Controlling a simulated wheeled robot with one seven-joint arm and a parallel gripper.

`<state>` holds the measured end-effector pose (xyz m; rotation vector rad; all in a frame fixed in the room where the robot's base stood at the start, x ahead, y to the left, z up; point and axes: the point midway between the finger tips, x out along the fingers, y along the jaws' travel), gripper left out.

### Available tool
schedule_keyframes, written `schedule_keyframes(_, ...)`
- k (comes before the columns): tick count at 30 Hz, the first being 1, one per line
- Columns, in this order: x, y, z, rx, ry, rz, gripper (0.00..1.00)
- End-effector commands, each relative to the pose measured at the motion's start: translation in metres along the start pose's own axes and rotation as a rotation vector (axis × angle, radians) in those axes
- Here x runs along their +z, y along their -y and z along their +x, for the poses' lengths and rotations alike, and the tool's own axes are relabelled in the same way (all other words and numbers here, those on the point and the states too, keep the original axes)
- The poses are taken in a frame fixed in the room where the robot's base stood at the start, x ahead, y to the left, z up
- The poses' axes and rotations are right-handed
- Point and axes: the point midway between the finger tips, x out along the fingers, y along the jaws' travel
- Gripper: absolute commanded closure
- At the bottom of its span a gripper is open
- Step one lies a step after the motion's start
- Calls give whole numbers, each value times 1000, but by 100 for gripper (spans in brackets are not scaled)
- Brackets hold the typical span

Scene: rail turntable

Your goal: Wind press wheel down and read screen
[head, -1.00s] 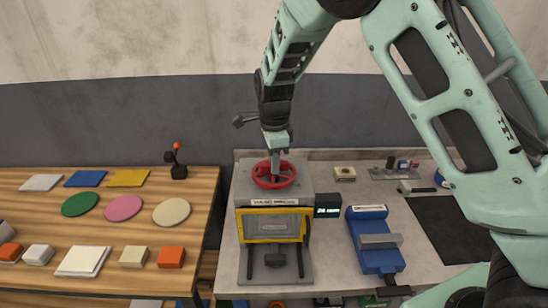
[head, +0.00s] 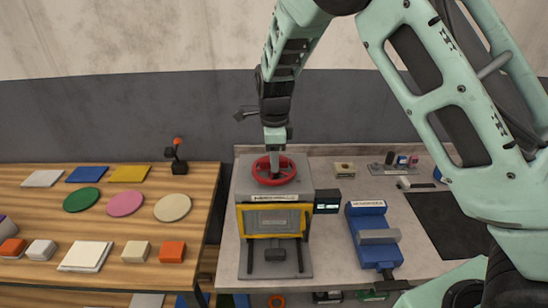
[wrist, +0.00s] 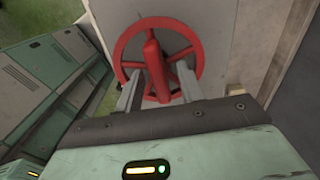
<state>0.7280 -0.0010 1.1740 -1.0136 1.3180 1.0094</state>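The press (head: 275,228) stands on the grey bench with a red wheel (head: 290,169) lying flat on its top. The wheel also shows in the wrist view (wrist: 122,45), with a red upright handle (wrist: 152,62) on it. My gripper (wrist: 160,75) is over the wheel, one finger on each side of the handle. Gaps show between handle and fingers, so it looks open. In the head view the fingers are small above the wheel. The screen (head: 327,208) right of the press is dark with a pale readout, too small to read.
A blue device (head: 368,222) stands right of the press, beside a black mat (head: 450,225). A small beige block (head: 344,169) lies behind. The wooden table (head: 120,228) at left holds coloured discs, plates and blocks. My arm covers the upper right.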

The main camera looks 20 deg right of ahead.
Motion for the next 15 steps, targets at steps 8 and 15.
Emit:
schedule_keyframes(8,0,-1,0,3,-1,-1,62)
schedule_keyframes(15,1,-1,-31,-1,2,-2,62)
